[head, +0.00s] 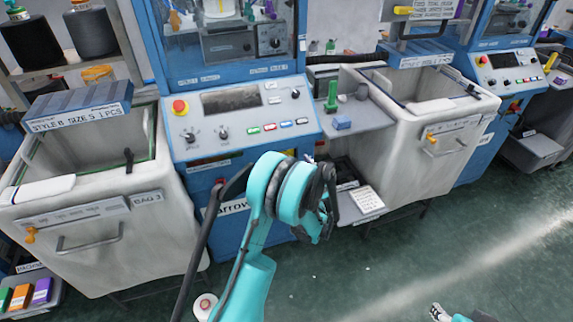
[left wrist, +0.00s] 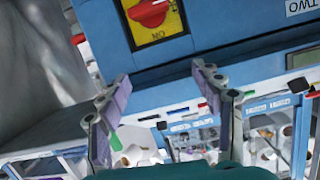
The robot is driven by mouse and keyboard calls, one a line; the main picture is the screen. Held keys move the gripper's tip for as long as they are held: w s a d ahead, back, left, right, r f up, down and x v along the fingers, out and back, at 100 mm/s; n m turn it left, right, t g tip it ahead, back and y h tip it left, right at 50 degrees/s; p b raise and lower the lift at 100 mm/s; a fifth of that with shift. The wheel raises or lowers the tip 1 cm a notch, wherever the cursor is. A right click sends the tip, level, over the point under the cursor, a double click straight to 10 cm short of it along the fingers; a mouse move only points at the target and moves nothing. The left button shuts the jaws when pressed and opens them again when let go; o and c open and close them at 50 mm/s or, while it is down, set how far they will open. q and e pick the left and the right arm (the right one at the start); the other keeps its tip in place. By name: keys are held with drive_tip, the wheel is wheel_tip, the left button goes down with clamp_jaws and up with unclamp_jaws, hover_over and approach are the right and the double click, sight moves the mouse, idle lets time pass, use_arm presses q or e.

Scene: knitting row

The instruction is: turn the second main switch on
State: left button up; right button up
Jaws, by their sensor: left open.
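A red rotary main switch (left wrist: 150,12) on a yellow plate is cut by the top edge of the left wrist view.
The middle machine's control panel (head: 240,117) carries a red emergency button (head: 180,107). Pale fabric bins stand left (head: 90,225) and right (head: 410,150) of it. A shelf (head: 345,135) holds a green item. The green floor in front is mostly clear.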

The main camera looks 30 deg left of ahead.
use_arm(q)
wheel_tip(320, 180, down, 9)
drive_tip(key=w+a+n+t+y, duration=0.1)
drive_tip(key=a+y, duration=0.1)
drive_tip(key=shift+t, duration=0.3)
drive_tip(key=x, duration=0.6)
drive_tip(key=shift+w+a+f, duration=0.15)
drive_tip(key=shift+w+a, duration=0.35)
drive_tip(key=shift+c, duration=0.4)
drive_tip(key=c, duration=0.8)
